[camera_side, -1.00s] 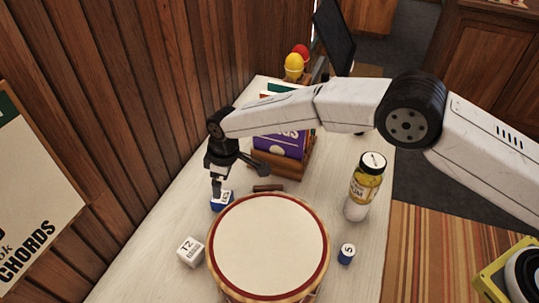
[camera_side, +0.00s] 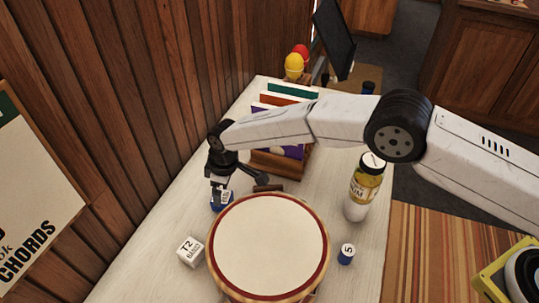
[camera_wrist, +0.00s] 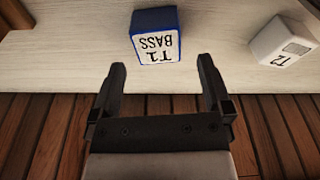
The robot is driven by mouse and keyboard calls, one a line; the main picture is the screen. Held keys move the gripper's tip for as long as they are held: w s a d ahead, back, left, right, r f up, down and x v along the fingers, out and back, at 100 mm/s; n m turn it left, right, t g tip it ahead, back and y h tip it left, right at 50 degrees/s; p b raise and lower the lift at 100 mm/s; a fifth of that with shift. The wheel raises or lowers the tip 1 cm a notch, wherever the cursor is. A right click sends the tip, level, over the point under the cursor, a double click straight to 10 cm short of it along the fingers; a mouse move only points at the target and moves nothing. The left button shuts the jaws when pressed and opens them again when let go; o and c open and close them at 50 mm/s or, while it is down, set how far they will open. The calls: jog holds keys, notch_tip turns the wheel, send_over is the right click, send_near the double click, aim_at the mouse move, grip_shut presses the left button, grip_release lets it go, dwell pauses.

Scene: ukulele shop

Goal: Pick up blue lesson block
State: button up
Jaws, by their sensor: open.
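The blue lesson block (camera_wrist: 156,35) has a white label reading "T1 BASS" in the wrist view. It lies just beyond the fingertips, roughly centred between them. My gripper (camera_wrist: 160,66) is open with nothing between its fingers. In the side view, my gripper (camera_side: 221,196) is low over the blue block (camera_side: 217,205), hiding most of it. I cannot tell there whether the fingers touch it.
A white T2 block (camera_side: 189,251) also shows in the wrist view (camera_wrist: 281,41). A drum (camera_side: 269,245) stands close to the right of the blue block. A bottle (camera_side: 365,187), a small blue cylinder (camera_side: 346,254) and a wooden book crate (camera_side: 291,163) are also on the table. A wooden wall (camera_side: 130,100) runs along the left.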

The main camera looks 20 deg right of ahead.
jog(key=shift+w+a+f, duration=0.15)
jog(key=shift+f, duration=1.1)
jog(key=shift+w+a+f, duration=0.1)
jog(key=shift+w+f, duration=0.05)
jog(key=shift+f, duration=1.1)
jog(key=c, duration=1.2)
jog(key=shift+o, duration=0.2)
jog(key=shift+r, duration=0.2)
jog(key=shift+r, duration=4.85)
